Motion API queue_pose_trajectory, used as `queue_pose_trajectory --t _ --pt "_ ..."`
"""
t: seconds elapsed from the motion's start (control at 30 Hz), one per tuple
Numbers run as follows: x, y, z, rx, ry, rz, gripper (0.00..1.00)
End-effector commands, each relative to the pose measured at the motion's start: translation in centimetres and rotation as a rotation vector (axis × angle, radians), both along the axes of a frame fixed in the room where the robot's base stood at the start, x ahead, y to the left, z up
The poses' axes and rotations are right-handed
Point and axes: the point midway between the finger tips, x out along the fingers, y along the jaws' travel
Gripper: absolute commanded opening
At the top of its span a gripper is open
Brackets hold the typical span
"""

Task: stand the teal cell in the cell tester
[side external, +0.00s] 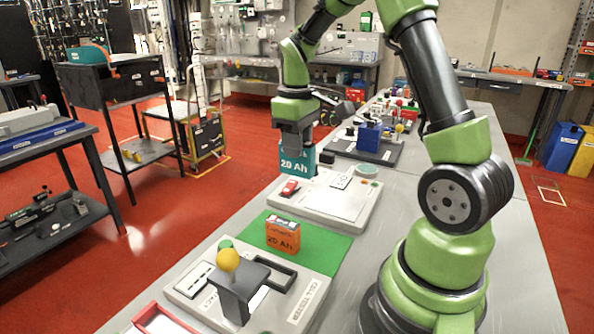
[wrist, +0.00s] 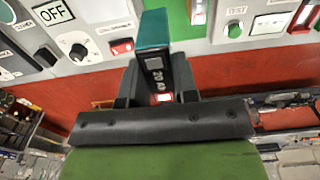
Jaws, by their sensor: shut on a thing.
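The teal cell (side external: 297,160), marked 20 Ah, hangs upright in my gripper (side external: 297,142), over the far-left edge of the middle pale board. In the wrist view the cell (wrist: 153,30) sticks out between the two dark fingers (wrist: 158,92), which are shut on it. Its lower end is not clearly seen against a support in the side view. A pale panel labelled TEST (wrist: 235,12) shows at the upper right of the wrist view.
The middle pale board (side external: 345,207) carries a red switch (side external: 290,187). An orange cell (side external: 283,237) stands on a green mat (side external: 328,245). Nearer is a grey fixture with a yellow knob (side external: 228,260). A blue block (side external: 369,136) stands on a dark board behind.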

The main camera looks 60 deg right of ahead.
Motion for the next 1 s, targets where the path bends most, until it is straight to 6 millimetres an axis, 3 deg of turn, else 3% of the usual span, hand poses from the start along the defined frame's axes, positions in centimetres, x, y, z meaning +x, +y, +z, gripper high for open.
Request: queue_pose_trajectory --t 0.07,0.37,0.7,0.8,1.0 --pt "0.1 0.0 1.6 -0.003 -0.007 0.0 0.04" --pt "0.0 6.9 1.5 -0.001 0.0 0.011 0.04" --pt "-2.5 14.8 1.4 -0.001 -0.001 0.009 0.04" --pt "-3.2 16.0 0.9 -0.001 0.003 0.004 0.04" --pt "-3.1 15.7 -2.2 -0.001 0.006 0.0 0.04"
